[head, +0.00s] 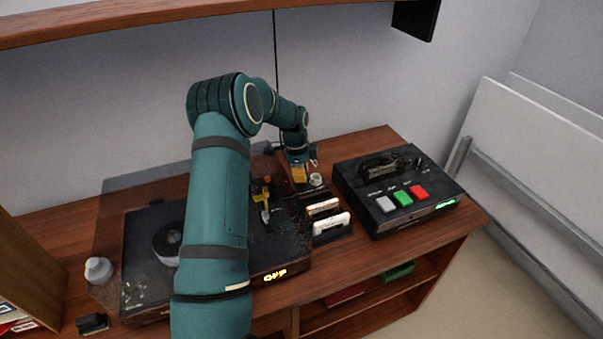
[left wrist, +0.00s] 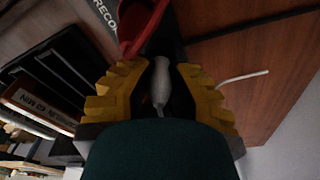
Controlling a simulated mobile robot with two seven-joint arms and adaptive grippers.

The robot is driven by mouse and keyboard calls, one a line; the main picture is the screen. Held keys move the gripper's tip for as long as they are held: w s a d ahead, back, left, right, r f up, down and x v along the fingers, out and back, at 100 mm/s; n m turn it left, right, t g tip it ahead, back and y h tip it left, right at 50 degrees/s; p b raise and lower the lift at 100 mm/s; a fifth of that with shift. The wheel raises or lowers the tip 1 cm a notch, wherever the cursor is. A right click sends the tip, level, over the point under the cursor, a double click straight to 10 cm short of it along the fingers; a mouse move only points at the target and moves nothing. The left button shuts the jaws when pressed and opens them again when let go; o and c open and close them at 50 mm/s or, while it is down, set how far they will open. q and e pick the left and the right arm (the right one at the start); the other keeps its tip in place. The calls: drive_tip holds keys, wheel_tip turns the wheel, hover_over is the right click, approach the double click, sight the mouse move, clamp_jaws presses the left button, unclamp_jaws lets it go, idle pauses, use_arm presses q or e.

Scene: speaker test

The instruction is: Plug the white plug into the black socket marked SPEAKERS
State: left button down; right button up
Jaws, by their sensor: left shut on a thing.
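My left gripper (head: 299,172) is at the back of the wooden cabinet top, between the turntable and the black button box. It also shows in the left wrist view (left wrist: 158,85), with yellow ridged fingers shut on the white plug (left wrist: 160,75). The plug lies lengthwise between the fingers, and a short piece of its cord runs towards the palm. A red rounded thing (left wrist: 138,25) is just beyond the fingertips, beside a dark block partly lettered "RECO". I cannot make out the SPEAKERS marking or tell which part is the socket. My right gripper is not in view.
The turntable (head: 140,292) is partly hidden by my arm. A rack of cassettes (head: 331,224) stands close in front of my gripper. The black box (head: 400,215) with grey, green and red buttons is to the right. A shelf (head: 130,17) overhangs the back. A white cord (left wrist: 245,75) shows beside the fingers.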

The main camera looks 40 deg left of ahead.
use_arm(q)
drive_tip(key=shift+f, duration=0.35)
idle(0.4)
drive_tip(key=shift+c, duration=2.1)
unclamp_jaws()
drive_tip(key=shift+r, duration=0.15)
drive_tip(key=shift+r+p, duration=1.4)
drive_tip(key=shift+r, duration=1)
